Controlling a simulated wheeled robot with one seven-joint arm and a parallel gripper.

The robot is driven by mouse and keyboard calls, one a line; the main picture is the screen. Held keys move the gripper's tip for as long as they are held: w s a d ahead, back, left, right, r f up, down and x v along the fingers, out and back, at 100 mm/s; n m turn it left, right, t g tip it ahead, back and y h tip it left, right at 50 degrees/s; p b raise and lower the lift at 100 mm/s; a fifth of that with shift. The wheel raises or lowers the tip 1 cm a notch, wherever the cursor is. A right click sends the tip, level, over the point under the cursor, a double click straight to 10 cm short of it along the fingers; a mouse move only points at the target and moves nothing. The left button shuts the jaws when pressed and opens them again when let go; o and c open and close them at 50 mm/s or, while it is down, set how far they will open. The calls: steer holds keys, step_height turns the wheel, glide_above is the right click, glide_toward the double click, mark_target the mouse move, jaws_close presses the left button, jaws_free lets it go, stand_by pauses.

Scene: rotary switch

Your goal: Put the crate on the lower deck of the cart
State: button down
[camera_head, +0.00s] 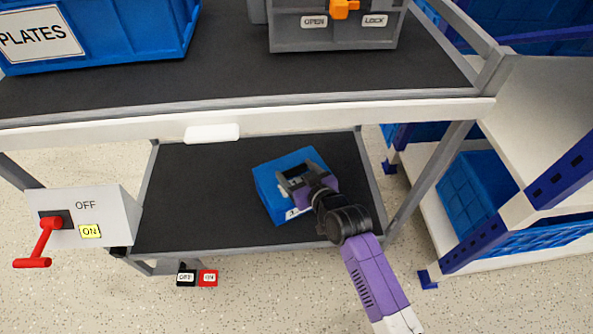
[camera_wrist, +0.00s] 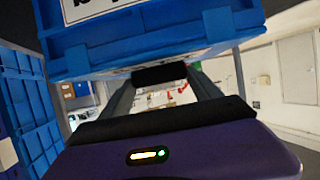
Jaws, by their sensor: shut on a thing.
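The small blue crate (camera_head: 275,203) is over the lower deck (camera_head: 195,185) of the cart, right of its middle, turned at an angle. A white label shows on its near side. I cannot tell whether its base rests on the deck. My gripper (camera_head: 293,184) reaches in from the lower right and is shut on the crate's near side. In the wrist view the crate (camera_wrist: 150,45) fills the upper middle, and my gripper's fingers (camera_wrist: 160,76) meet at its edge. The gripper hides part of the crate.
The upper deck (camera_head: 230,75) overhangs, carrying a PLATES crate (camera_head: 110,55) and a grey box (camera_head: 335,38) with an orange latch. A switch box (camera_head: 90,220) with a red crank hangs at left. A rack (camera_head: 520,110) with blue crates stands close at right. The lower deck's left side is clear.

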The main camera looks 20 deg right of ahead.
steer(key=shift+c, duration=0.7)
jaws_free()
steer(key=shift+f, duration=0.1)
steer(key=shift+s+r, duration=0.2)
steer(key=shift+r, duration=0.05)
steer(key=p+v, duration=0.4)
steer(key=v, duration=0.7)
steer(key=shift+s, duration=0.3)
